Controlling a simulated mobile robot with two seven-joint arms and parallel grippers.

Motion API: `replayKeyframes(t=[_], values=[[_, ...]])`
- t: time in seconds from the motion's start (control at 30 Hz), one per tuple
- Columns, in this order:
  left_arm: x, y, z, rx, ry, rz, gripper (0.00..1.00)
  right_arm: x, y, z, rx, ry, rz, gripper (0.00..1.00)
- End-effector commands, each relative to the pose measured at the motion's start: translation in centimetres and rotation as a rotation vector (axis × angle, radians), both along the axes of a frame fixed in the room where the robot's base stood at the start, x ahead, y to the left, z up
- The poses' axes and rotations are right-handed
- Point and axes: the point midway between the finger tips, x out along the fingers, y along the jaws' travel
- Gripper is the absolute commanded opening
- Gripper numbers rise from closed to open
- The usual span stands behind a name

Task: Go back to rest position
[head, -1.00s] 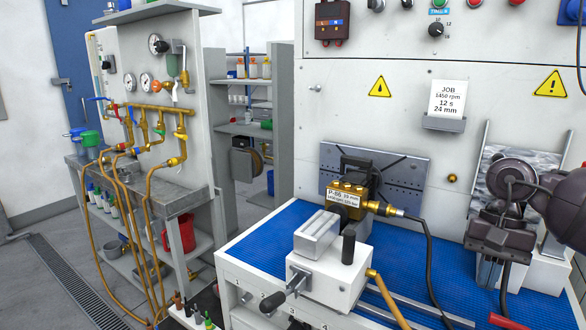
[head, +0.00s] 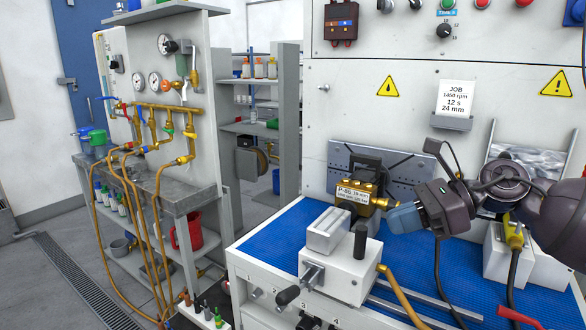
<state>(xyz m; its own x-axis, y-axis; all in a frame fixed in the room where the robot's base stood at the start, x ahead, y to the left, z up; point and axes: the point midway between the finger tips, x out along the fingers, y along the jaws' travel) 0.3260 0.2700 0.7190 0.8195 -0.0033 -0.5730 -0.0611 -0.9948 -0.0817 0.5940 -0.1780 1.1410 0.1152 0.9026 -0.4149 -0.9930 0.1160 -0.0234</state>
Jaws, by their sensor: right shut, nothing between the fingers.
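My right gripper (head: 399,218) comes in from the right and points left. Its blue-grey fingertips are shut and empty, close to the right side of the brass block (head: 366,200). I cannot tell whether they touch its fitting. The brass block carries a white label and sits in front of a grey slotted plate (head: 354,160). My left gripper is not in view.
A white vise (head: 338,272) stands on the blue mat (head: 270,248), in front of the brass block. A yellow connector (head: 513,236) with a dark cable is at a white block on the right. A gauge panel (head: 150,60) with brass pipes stands left.

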Motion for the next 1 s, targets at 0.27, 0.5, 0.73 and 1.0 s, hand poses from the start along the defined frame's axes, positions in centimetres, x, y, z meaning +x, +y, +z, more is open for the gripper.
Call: replayKeyframes(t=[0.27,0.5,0.73,1.0], values=[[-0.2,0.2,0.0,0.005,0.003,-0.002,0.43,1.6,3.2,0.9,0.670,0.596,-0.322,0.00],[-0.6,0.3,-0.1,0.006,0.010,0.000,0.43,3.0,0.7,-4.7,1.212,1.221,-0.596,0.00],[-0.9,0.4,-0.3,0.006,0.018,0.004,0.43,1.4,-2.8,-13.9,1.617,1.705,-0.833,0.00],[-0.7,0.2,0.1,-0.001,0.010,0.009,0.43,-4.9,-5.9,-25.3,1.994,2.092,-1.090,0.00]])
